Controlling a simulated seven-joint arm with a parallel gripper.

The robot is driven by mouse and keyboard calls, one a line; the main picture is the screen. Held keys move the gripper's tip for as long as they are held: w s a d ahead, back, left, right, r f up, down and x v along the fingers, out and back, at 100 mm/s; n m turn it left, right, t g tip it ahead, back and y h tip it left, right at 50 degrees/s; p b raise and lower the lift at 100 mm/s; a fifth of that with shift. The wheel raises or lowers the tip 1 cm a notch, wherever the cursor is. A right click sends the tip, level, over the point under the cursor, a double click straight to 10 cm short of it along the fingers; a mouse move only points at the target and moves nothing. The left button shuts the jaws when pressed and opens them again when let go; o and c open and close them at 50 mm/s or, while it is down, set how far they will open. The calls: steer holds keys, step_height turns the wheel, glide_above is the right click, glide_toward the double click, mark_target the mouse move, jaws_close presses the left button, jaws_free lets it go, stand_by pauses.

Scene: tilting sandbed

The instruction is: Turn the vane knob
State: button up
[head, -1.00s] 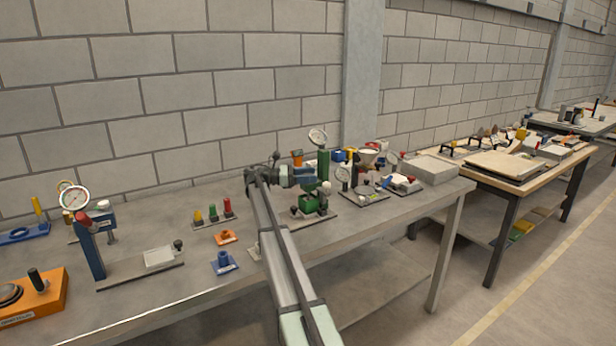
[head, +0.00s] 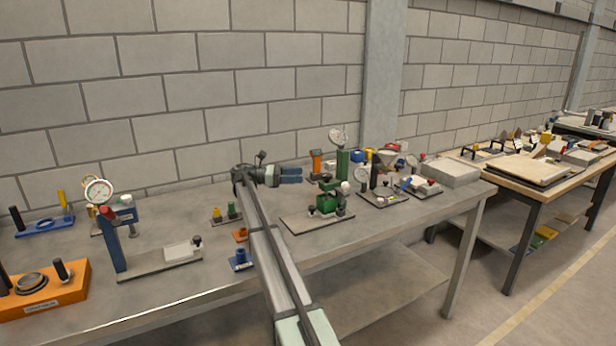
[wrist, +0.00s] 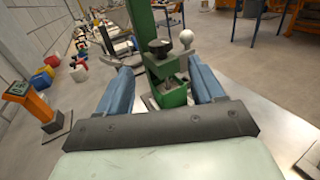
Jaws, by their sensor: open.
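I cannot tell for sure which part is the vane knob. My gripper (head: 298,175) is left of the column in the head view, apart from it. In the wrist view my gripper (wrist: 158,74) has its blue fingers spread, with the green body seen between them and nothing held.
Left on the bench are an orange block (head: 40,295) and a blue gauge stand (head: 117,240). A small blue piece (head: 240,262) lies near my arm. More instruments and a grey box (head: 452,172) crowd the right. The front right of the bench top is clear.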

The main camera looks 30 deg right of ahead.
steer(key=shift+v, duration=1)
steer(key=n+t+h, duration=0.2)
steer(key=n+t, duration=0.2)
steer(key=t, duration=0.3)
glide_toward(327, 175)
steer(key=d, duration=1)
steer(key=shift+s+d+f, duration=0.1)
steer(key=shift+s+f, duration=0.1)
steer(key=shift+f, duration=0.2)
steer(key=shift+c, duration=0.3)
